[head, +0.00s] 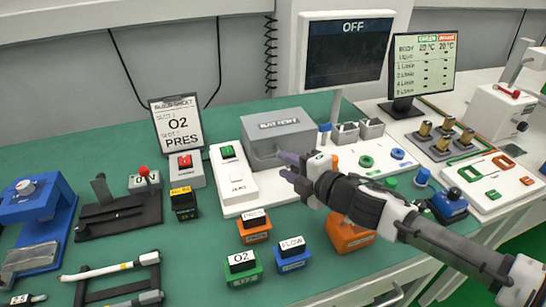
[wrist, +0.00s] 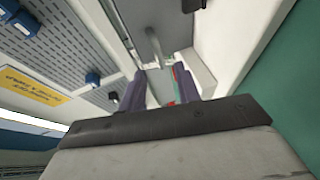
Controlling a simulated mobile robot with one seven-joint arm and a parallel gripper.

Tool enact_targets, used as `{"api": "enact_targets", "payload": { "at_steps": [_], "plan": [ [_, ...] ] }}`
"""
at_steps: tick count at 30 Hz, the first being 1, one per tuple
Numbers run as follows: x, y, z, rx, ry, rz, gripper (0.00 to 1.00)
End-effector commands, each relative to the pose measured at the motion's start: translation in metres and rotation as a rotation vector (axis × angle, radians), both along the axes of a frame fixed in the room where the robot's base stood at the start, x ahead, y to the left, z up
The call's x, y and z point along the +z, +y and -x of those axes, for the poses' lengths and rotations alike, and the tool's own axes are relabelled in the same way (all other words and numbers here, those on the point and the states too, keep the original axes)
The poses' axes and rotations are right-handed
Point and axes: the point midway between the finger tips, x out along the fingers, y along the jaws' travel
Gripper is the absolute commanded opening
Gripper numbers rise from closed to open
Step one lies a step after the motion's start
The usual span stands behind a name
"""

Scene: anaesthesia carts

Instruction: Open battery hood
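The battery hood (head: 288,122) is a grey box lettered BATTERY, standing closed at the back middle of the green bench in the head view. My gripper (head: 285,166) is at its front, near the lower edge, and partly covers that side. In the wrist view, my gripper (wrist: 160,90) has its two purple fingers apart with nothing held between them. A grey bar-like handle (wrist: 153,45) shows just beyond the fingertips, roughly in line with the gap. I cannot tell whether the fingers touch it.
A white switch panel (head: 233,175) stands left of the hood. A white board (head: 375,160) with green and blue rings lies to its right. A monitor reading OFF (head: 347,55) rises behind.

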Motion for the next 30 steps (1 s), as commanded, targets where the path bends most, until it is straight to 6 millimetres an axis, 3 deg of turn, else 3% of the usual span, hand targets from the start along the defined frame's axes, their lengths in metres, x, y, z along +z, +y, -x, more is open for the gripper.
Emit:
{"api": "enact_targets", "payload": {
  "at_steps": [9, 20, 27, 30],
  "plan": [
    [-0.007, 0.026, -0.029, 0.002, -0.001, -0.002, 0.33],
    [-0.009, 0.029, -0.033, 0.001, -0.001, 0.0, 0.33],
    [-0.009, 0.029, -0.033, 0.001, -0.001, 0.0, 0.01],
    [-0.009, 0.029, -0.033, 0.001, -0.001, 0.0, 0.0]
  ]
}}
